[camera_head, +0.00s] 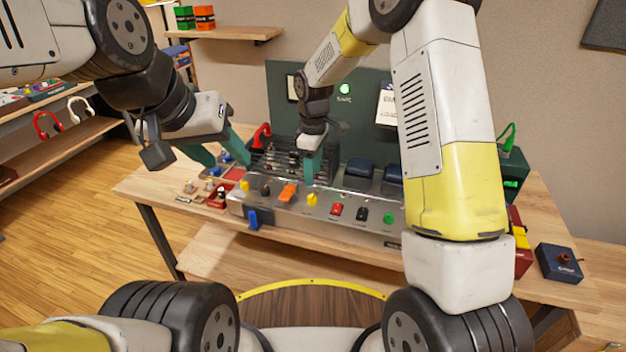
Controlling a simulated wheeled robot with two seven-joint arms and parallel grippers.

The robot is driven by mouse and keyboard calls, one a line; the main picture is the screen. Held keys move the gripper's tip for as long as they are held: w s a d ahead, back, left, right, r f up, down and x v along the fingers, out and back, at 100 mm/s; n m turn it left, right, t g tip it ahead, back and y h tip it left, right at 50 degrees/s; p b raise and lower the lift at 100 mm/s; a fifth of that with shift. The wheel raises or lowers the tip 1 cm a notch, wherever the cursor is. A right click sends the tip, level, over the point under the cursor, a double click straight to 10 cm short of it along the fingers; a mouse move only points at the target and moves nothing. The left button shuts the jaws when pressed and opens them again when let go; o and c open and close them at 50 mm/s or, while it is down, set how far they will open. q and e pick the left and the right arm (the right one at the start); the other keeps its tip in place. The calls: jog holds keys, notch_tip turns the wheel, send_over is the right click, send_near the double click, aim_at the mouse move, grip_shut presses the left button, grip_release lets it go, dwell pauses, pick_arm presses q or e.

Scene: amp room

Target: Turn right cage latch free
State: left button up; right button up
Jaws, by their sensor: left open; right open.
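A dark slatted cage (278,155) sits on the grey metal amp chassis (300,210) on the bench. My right gripper (312,168) points down at the cage's right end, its teal fingers overlapping in this view. It is open; whether it touches anything there is hard to tell. I cannot make out the right latch, which may be behind these fingers. A red part (262,134) stands at the cage's back left. My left gripper (228,160) is open and empty to the left of the cage, above the bench's left part.
Dark transformer-like blocks (360,172) stand right of the cage. Coloured knobs and switches, including an orange one (288,193), line the chassis front. Small parts (217,194) lie at the left. A dark blue box (558,262) sits at the far right. A green panel stands behind.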

aim_at(312, 195)
jog(key=shift+w+a+f, duration=0.1)
jog(key=shift+a+f, duration=0.1)
jog(key=shift+f, duration=0.7)
notch_tip(312, 195, down, 7)
jog(key=shift+f, duration=0.1)
grip_shut()
